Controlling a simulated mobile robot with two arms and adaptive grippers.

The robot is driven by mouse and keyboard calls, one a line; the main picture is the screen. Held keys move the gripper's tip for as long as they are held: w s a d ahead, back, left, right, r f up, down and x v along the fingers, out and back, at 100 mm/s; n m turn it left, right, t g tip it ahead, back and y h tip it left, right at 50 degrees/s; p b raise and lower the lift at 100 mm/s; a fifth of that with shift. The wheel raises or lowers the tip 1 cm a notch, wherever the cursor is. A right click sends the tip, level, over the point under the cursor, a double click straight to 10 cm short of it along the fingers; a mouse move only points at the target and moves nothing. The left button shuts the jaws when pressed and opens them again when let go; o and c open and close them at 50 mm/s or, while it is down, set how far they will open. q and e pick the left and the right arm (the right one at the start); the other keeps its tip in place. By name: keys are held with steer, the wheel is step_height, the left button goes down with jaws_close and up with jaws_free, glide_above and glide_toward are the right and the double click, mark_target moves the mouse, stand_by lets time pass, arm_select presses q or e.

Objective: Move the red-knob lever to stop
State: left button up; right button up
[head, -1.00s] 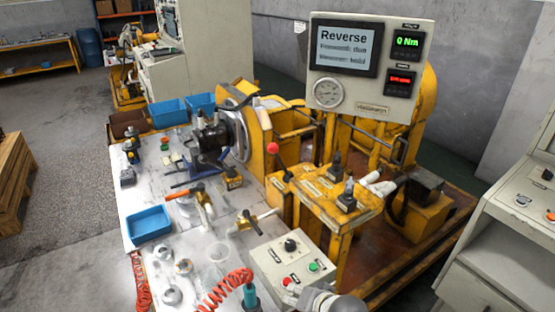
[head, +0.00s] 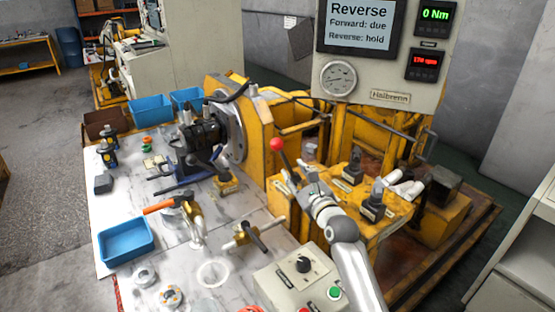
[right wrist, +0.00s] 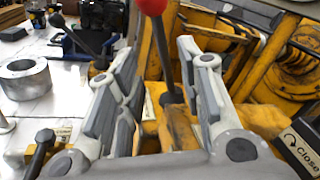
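The red-knob lever (head: 277,146) stands on the yellow valve block, its dark shaft leaning slightly left towards its red ball. My right gripper (head: 310,187) is beside the lever's lower shaft in the head view. In the right wrist view my right gripper (right wrist: 160,85) is open, its two grey fingers apart. The dark shaft of the red-knob lever (right wrist: 161,50) shows between the fingers, with the red knob at the top edge. Contact with the shaft cannot be seen. My left gripper is not in view.
A display (head: 360,27) reads "Reverse", "Forward: due", "Reverse: hold"; a torque readout (head: 435,15) shows 0 Nm. Two black-handled levers (head: 353,168) stand right of my gripper. A control box (head: 290,275) and a T-handled tool (head: 255,232) lie in front. A motor (head: 203,135) is at left.

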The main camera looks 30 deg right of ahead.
mark_target(284, 157)
steer(key=w, duration=0.8)
steer(key=shift+w+d+r, duration=0.15)
steer(key=shift+w+d, duration=0.2)
steer(key=shift+w, duration=0.7)
jaws_close()
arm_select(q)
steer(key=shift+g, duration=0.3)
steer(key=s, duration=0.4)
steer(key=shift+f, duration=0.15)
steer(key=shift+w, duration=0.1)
